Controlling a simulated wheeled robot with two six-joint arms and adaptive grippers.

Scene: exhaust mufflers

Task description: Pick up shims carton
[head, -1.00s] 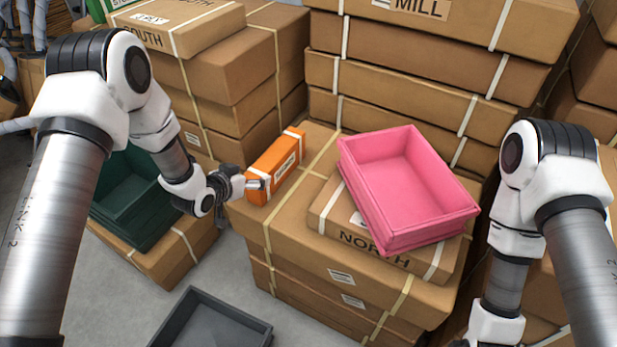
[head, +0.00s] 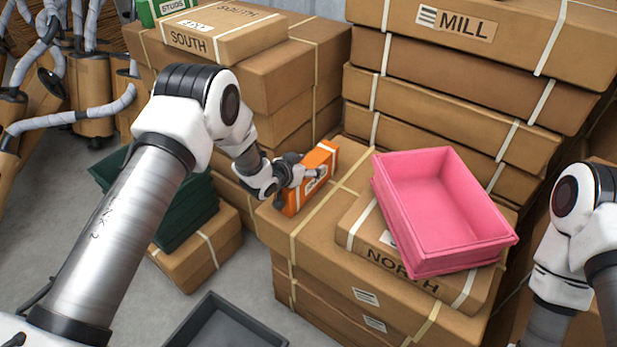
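An orange carton (head: 325,155) with white bands and a white label, its printing too small to read, lies on the near stack of brown boxes, left of the pink bin. My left gripper (head: 308,174) is at the carton's left side, its fingers overlapping the carton near the label. The carton and the viewing angle hide part of the fingers, so I cannot tell whether they are closed on it. The carton still appears to rest on the box. My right gripper is out of view below the frame; only my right arm shows.
A pink bin (head: 440,205) sits on a box marked NORTH (head: 358,225), right of the carton. Tall box stacks stand behind, one marked MILL (head: 470,72). Dark green crates (head: 185,215) and a grey tray (head: 225,325) are lower left. Mufflers (head: 95,105) stand far left.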

